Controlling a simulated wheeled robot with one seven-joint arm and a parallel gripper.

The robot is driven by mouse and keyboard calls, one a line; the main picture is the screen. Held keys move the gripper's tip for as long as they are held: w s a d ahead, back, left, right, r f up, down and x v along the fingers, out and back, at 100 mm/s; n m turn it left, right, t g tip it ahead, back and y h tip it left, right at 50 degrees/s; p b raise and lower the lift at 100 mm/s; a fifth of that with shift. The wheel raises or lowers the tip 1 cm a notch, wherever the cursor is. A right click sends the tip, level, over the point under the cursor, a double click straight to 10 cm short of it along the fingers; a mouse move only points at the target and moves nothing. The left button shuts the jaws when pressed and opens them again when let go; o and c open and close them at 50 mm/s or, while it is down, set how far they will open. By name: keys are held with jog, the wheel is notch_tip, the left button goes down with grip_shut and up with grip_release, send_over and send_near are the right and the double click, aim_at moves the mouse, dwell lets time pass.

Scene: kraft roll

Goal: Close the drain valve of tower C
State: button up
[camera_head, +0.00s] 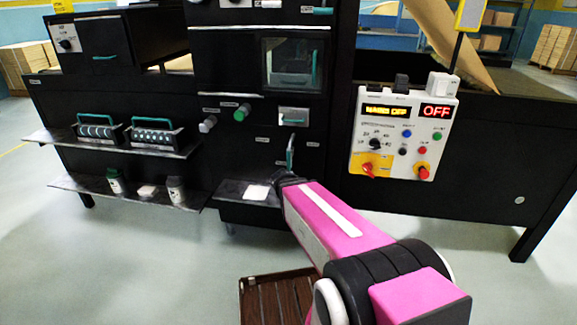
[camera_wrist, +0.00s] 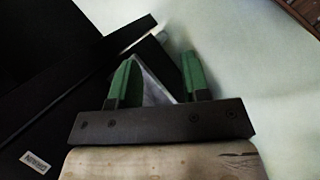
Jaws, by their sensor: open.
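My gripper (camera_wrist: 158,76) is open in the wrist view, with its two green fingers apart. A pale grey wedge-shaped surface shows between and behind the fingers; I cannot tell what it is or whether they touch it. In the head view my pink arm reaches to the lower middle of the black machine (camera_head: 270,216), and the fingers are not clear there. I cannot make out the drain valve of tower C for certain. A small white label (camera_wrist: 37,162) shows on the dark panel in the wrist view. A teal lever (camera_head: 290,150) stands just above the arm's end.
A grey knob (camera_head: 207,124) and a green knob (camera_head: 242,112) sit on the machine's front. A control panel (camera_head: 403,133) hangs at right. Shelves with two teal-handled units (camera_head: 96,131) and bottles jut out at left. A brown slatted pallet (camera_head: 275,298) lies below the arm.

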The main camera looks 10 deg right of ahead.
jog(key=w+a+r+n+t+h, duration=0.35)
jog(key=w+n+h, duration=0.25)
jog(key=w+n, duration=0.25)
jog(key=n+t+h, duration=0.4)
jog(key=n+t, duration=0.3)
jog(key=n, duration=0.3)
send_near(288, 164)
jog(key=shift+g, duration=0.25)
jog(key=x, duration=1)
jog(key=shift+w+d+f, duration=0.15)
jog(key=shift+w+f, duration=0.05)
jog(key=shift+w, duration=0.35)
grip_shut()
jog(key=shift+m+y, duration=0.25)
jog(key=shift+y, duration=0.05)
